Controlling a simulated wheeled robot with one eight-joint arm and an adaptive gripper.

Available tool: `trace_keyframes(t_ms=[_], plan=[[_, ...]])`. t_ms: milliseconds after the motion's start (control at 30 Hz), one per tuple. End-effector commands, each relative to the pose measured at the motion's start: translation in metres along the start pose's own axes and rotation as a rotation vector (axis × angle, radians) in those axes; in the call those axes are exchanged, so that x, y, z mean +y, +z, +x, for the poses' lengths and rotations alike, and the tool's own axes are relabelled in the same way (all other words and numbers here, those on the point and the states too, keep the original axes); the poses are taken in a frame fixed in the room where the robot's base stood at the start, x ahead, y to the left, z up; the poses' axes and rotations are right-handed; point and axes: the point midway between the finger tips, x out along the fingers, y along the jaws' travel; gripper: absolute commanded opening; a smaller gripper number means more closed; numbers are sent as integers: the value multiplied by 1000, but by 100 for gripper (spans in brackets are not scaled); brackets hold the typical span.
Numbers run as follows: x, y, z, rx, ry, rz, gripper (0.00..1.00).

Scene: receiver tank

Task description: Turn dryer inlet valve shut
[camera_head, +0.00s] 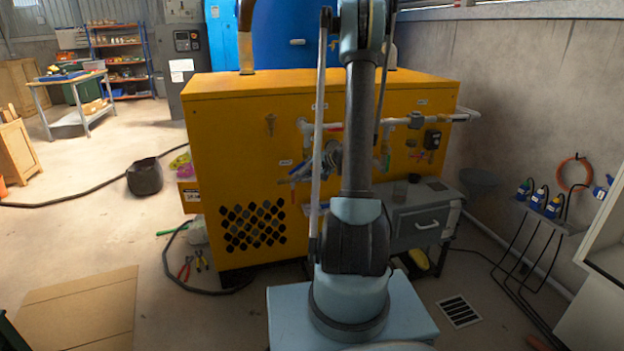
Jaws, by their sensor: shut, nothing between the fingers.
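The yellow dryer cabinet (240,140) stands ahead, with pipes and several small valves on its front. A valve with a blue and red handle (291,181) shows left of my arm, low on the pipework. Another valve with a green body (386,160) shows right of my arm. The labels are too small to read, so I cannot tell which valve is the dryer inlet.
A grey drawer box (420,222) stands at the cabinet's right front. A wire rack with blue bottles (537,198) stands by the right wall. A black bucket (145,177), a dark hose (70,205) and a cardboard sheet (80,310) lie left. Open floor lies between them.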

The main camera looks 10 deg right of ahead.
Motion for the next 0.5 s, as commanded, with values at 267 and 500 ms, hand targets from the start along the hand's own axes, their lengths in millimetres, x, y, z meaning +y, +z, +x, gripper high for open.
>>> trace_keyframes(t_ms=[267, 500], plan=[[-4, 2, 4, -4, -5, -2, 0], [-5, 3, 6, -3, -5, -2, 0]])
